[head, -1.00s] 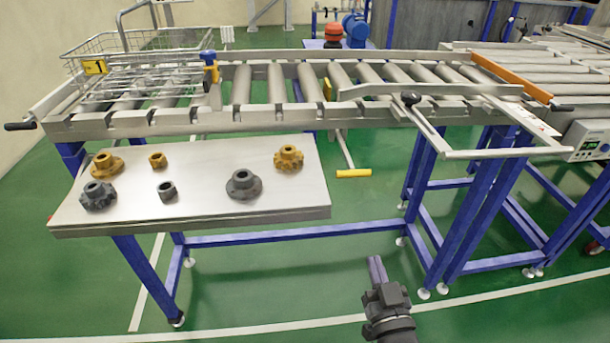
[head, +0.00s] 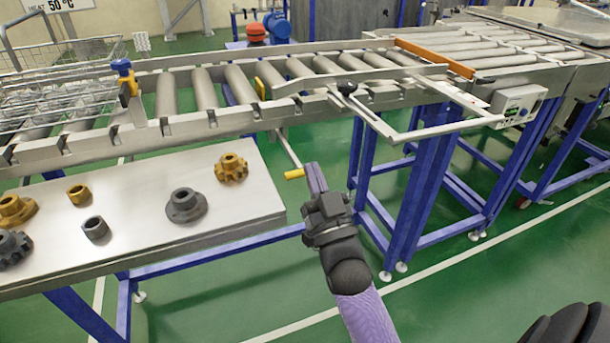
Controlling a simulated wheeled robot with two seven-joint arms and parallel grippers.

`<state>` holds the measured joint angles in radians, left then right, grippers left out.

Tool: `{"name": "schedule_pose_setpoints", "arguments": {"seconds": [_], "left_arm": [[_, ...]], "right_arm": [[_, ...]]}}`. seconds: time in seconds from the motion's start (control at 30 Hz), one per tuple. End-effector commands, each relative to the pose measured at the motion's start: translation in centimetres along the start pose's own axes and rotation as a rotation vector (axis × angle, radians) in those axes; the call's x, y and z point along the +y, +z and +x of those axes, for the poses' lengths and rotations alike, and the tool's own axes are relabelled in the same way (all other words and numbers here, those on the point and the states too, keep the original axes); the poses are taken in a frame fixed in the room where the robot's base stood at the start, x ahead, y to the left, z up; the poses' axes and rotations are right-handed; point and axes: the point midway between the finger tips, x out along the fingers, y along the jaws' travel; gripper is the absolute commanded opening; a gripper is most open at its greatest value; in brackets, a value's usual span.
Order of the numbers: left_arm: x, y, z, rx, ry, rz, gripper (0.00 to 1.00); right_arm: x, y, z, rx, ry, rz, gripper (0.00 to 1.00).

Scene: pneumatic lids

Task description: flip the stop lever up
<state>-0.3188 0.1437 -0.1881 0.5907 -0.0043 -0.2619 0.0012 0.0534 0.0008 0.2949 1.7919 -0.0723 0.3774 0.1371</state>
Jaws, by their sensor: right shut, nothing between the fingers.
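A lever with a yellow grip (head: 294,174) on a thin grey rod hangs below the roller conveyor (head: 215,122), pointing down toward me; I take it as the stop lever. A small yellow plate (head: 260,88) stands between the rollers above it. My right gripper (head: 313,166) is shut and empty, its purple fingers pointing up and away. The fingers overlap the right end of the yellow grip in the picture; I cannot tell whether they touch it.
A steel table (head: 135,205) with several yellow and dark grey metal parts stands at left. A wire basket (head: 50,100) sits on the conveyor. A grey bar frame (head: 440,131) juts out at right, above blue legs (head: 405,205). Green floor is open at lower right.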

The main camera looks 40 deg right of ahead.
Motion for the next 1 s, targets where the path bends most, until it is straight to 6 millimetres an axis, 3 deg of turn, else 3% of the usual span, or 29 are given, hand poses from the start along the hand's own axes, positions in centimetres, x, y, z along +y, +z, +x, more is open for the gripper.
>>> {"name": "schedule_pose_setpoints", "arguments": {"seconds": [0.17, 0.23, 0.4, 0.83, 1.0], "left_arm": [[0.0, -0.5, 1.0, 0.001, -0.001, -0.001, 0.59], [0.1, -0.5, 2.1, -0.007, 0.0, -0.002, 0.59], [0.1, -0.3, 3.0, -0.02, 0.0, -0.003, 0.59], [0.2, 0.4, 3.3, -0.031, 0.002, -0.002, 0.59], [0.7, 1.4, 7.3, -0.068, 0.009, 0.002, 0.59]], "right_arm": [[0.0, 0.6, 3.2, -0.001, 0.0, -0.001, 0.0], [0.0, 2.2, 2.4, -0.007, 0.0, -0.002, 0.0], [0.0, 3.7, 1.9, -0.004, 0.0, -0.001, 0.0], [0.0, 4.0, 1.8, 0.003, 0.0, -0.001, 0.0], [0.0, 6.9, 0.3, 0.088, -0.001, -0.001, 0.0]]}}
